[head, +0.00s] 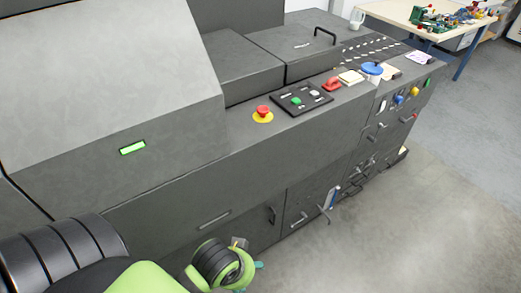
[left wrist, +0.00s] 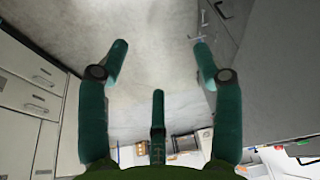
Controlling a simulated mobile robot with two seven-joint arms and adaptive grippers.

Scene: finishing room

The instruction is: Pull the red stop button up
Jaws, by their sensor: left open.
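The red stop button (head: 263,110) sits on a yellow round base on the flat top of the grey machine, near its front edge. It shows in the head view only. My left arm reaches in from the bottom left. My left gripper (head: 257,266) is mostly hidden behind my green wrist, low in front of the machine and well below the button. In the left wrist view my left gripper (left wrist: 160,50) is open, its teal fingers spread with nothing between them. My right gripper is in neither view.
Right of the button are a black panel (head: 301,98) with a green button, a red handle (head: 332,84) and a blue round object (head: 372,68). The raised grey housing (head: 110,80) stands to its left. Drawer handles stick out of the machine's front. The floor (head: 400,220) at right is clear.

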